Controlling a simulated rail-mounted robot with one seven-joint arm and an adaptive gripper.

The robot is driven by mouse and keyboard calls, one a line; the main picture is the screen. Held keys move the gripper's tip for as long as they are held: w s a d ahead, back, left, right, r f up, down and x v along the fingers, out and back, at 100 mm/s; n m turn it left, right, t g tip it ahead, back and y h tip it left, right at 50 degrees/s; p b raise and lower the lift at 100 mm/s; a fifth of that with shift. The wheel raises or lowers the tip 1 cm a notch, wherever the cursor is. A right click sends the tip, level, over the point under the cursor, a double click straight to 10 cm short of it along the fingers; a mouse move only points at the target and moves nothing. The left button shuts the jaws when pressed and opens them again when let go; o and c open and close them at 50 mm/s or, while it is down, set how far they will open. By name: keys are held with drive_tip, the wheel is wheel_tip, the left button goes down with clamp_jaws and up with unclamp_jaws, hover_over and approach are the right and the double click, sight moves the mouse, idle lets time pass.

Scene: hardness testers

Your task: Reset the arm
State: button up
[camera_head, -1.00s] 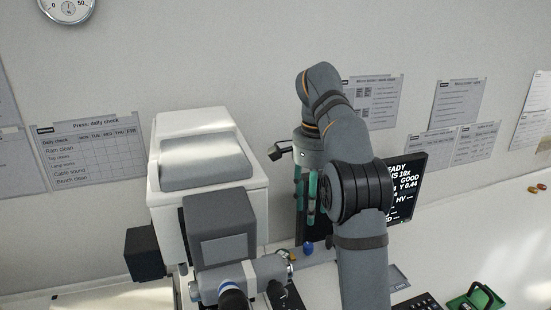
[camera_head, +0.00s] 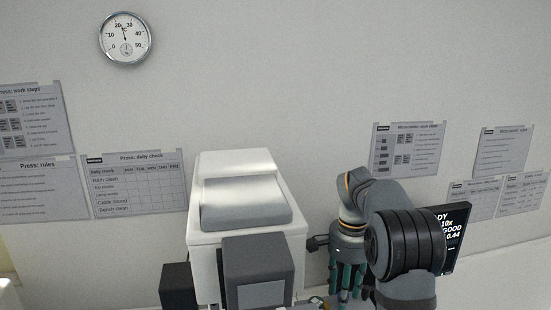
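My arm, dark grey with black joint rings, rises from the bottom right of the view and bends over toward the wall. My gripper (camera_head: 347,281) points down at the end of the arm, right of the white tester. Its fingers are teal and dark, partly cut off by the frame's lower edge and partly hidden by my arm. I cannot tell how far apart the fingertips are, or whether anything is between them.
A white and grey hardness tester (camera_head: 245,205) stands close left of my gripper. A dark screen (camera_head: 457,225) with white text is behind my arm at right. A round gauge (camera_head: 125,38) and paper sheets (camera_head: 137,182) are on the wall. The bench is mostly out of frame.

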idle(0.3)
wheel_tip(320, 180, up, 12)
wheel_tip(320, 180, down, 11)
drive_tip(key=shift+s+f, duration=0.1)
drive_tip(key=shift+f, duration=0.05)
drive_tip(key=shift+f+n, duration=0.25)
drive_tip(key=shift+n, duration=0.05)
drive_tip(key=n+p, duration=0.1)
drive_tip(key=n, duration=0.3)
drive_tip(key=shift+n+p, duration=0.3)
drive_tip(key=shift+p, duration=0.1)
drive_tip(key=n+p, duration=0.1)
drive_tip(key=n, duration=0.3)
drive_tip(key=n+p, duration=0.1)
drive_tip(key=n, duration=0.5)
drive_tip(key=shift+p, duration=0.4)
drive_tip(key=n+p, duration=0.1)
drive_tip(key=n, duration=0.3)
idle(0.5)
